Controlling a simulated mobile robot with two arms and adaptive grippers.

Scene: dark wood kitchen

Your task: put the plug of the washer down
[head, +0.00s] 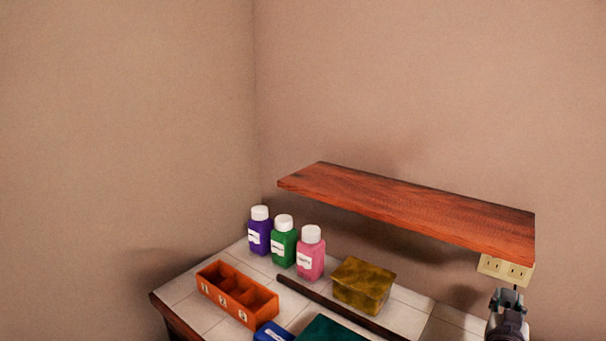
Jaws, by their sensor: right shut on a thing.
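My right gripper (507,298) is at the lower right edge of the view, just below the cream wall outlet (505,269). It is shut on a small dark thing, which I take to be the plug; the fingers hide most of it. A thin dark bit shows between the fingertips and the outlet's lower edge. I cannot tell whether it touches the outlet. The washer and the cord are not visible. My left gripper is not in view.
A wooden shelf (410,208) juts from the wall above the outlet. The tiled counter (405,318) holds purple (259,235), green (284,246) and pink (311,257) bottles, an orange divided box (237,293), a yellow-brown block (363,285), a dark bar (325,303) and a teal item (333,330).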

